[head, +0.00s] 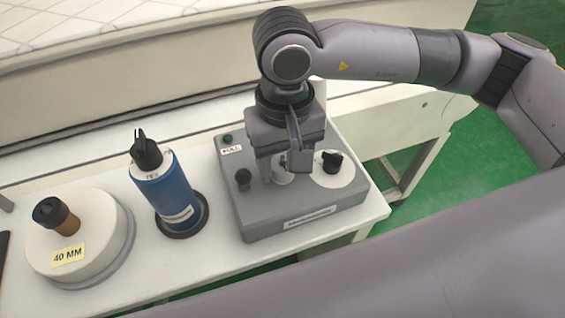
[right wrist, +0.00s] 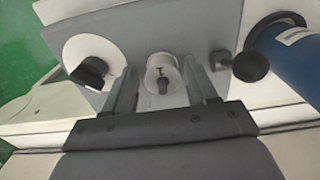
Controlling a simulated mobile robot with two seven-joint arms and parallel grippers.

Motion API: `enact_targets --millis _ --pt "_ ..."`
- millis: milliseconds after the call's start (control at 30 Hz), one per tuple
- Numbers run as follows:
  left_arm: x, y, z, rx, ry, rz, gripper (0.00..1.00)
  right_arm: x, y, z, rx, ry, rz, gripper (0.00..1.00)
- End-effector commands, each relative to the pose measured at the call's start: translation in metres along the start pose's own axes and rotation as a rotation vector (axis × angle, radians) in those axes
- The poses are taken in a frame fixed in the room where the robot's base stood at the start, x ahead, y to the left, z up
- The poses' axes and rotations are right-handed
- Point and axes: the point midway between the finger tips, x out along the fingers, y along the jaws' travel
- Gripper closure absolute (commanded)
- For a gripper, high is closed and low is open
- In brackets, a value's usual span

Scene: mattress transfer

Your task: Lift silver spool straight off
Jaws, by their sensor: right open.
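The silver spool (right wrist: 157,65) is a small pale cylinder with a dark pin at its centre. It sits on the grey box (right wrist: 205,30), and in the head view it is mostly hidden behind my right gripper (head: 285,163). The right gripper points down over the box. In the right wrist view my right gripper (right wrist: 161,82) is open, with one finger on each side of the spool and visible gaps between. Whether the fingers are level with the spool is hard to tell. My left gripper is not in view.
A black knob on a white disc (head: 333,178) and a black ball knob (head: 243,177) flank the spool closely. A blue cylinder (head: 170,190) and a white spool marked 40 MM (head: 90,235) stand left on the white table (head: 205,262). A mattress (head: 60,25) lies behind.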

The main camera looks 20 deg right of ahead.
Motion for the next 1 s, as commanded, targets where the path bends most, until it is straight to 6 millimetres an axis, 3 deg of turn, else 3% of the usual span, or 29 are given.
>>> enact_targets --millis 167,300,333,733,1000 --pt "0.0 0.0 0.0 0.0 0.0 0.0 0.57 0.0 0.0 0.0 0.0 0.0 0.0 0.43" --pt "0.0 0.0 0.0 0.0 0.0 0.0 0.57 0.0 0.0 0.0 0.0 0.0 0.0 0.88" --pt "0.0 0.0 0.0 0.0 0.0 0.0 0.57 0.0 0.0 0.0 0.0 0.0 0.0 0.91" --pt "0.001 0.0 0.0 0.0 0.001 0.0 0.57 -0.005 0.0 -0.001 0.001 0.002 0.0 0.91" --pt "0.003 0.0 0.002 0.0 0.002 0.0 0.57 -0.042 0.0 -0.001 0.0 0.005 -0.001 0.91"
